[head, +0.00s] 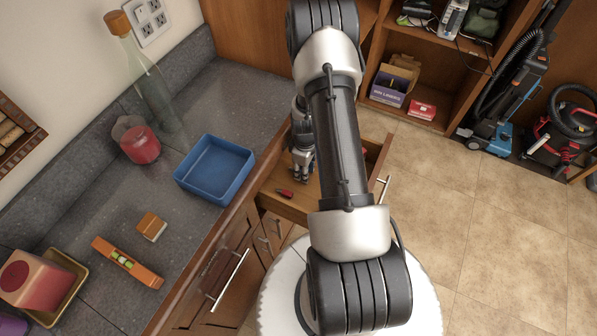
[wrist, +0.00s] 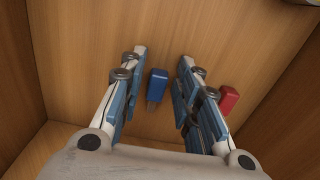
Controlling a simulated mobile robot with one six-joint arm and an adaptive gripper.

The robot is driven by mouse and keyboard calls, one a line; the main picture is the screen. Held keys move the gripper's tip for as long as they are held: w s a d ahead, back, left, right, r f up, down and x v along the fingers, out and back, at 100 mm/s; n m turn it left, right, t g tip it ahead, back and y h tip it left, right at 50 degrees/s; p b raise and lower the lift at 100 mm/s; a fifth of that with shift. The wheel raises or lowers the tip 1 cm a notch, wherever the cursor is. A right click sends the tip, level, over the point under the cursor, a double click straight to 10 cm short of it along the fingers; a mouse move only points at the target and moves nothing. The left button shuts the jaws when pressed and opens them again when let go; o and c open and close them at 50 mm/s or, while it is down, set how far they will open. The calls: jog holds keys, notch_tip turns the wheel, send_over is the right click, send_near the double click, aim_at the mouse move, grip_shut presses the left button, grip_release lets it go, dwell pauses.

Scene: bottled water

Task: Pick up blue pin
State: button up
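A small blue pin (wrist: 157,86) lies on the wooden bottom of an open drawer in the wrist view. My gripper (wrist: 164,70) is open, with one finger on each side of the blue pin and a gap to both. In the head view my gripper (head: 302,165) reaches down into the open drawer (head: 297,207). The blue pin cannot be made out there, and my arm covers part of the drawer.
A red object (wrist: 229,100) lies just right of my right finger; it also shows in the head view (head: 285,193). Wooden drawer walls close in on the sides. A blue tray (head: 215,170) stands on the counter to the left.

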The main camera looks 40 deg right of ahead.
grip_shut()
